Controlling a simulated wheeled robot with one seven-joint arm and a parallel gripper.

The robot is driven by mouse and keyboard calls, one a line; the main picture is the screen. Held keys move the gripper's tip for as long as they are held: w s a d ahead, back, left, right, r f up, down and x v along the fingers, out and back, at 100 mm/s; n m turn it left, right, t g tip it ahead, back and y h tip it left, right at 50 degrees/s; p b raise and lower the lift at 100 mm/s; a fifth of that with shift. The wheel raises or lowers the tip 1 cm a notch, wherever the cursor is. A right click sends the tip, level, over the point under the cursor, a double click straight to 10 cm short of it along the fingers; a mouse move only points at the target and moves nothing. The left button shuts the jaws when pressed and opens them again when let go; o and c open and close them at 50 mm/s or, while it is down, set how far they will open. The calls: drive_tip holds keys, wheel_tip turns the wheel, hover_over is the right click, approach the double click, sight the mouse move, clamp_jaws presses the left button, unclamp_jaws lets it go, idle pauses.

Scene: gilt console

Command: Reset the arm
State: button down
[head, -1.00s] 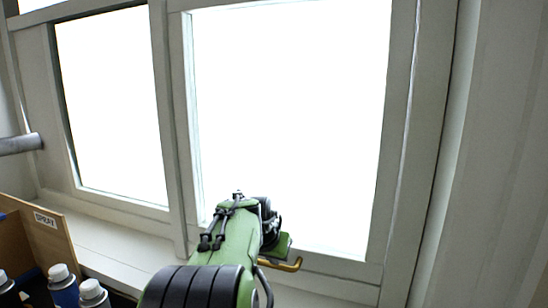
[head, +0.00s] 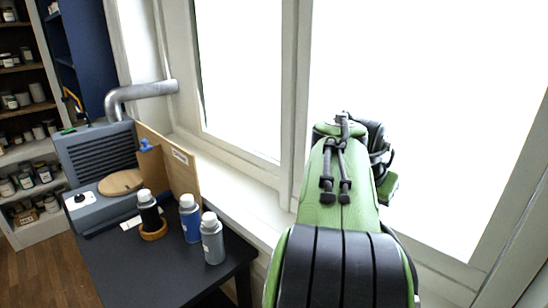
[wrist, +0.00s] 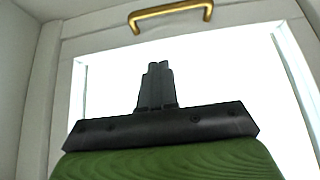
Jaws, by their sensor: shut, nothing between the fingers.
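My gripper (wrist: 157,72) shows in the wrist view with its dark fingers together and nothing between them. It points at the window, below a brass handle (wrist: 171,11) on the white frame. In the head view my green and black arm reaches up in front of the window (head: 420,110). The gripper's fingers are hidden behind the arm there.
A dark table (head: 130,272) stands at lower left. A grey pipe (head: 140,90) runs to the window frame. Shelves with jars (head: 25,100) stand at far left.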

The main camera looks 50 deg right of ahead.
drive_tip(key=w+a+f+n+t+y, duration=0.1)
drive_tip(key=w+a+f+n+t, duration=0.2)
drive_tip(key=w+a, duration=0.45)
drive_tip(key=w+a+n+t+y, duration=0.2)
drive_tip(key=w+a+n, duration=0.3)
drive_tip(key=a, duration=0.6)
drive_tip(key=s+a+f+n+y, duration=0.2)
drive_tip(key=a+n, duration=0.3)
drive_tip(key=a, duration=0.5)
drive_tip(key=s+a+f+n+t+y, duration=0.1)
drive_tip(key=s+a+f+n, duration=0.2)
drive_tip(key=a+n, duration=0.3)
drive_tip(key=a+f, duration=0.1)
drive_tip(key=a, duration=0.3)
drive_tip(key=shift+f+y, duration=0.4)
drive_tip(key=shift+s, duration=0.1)
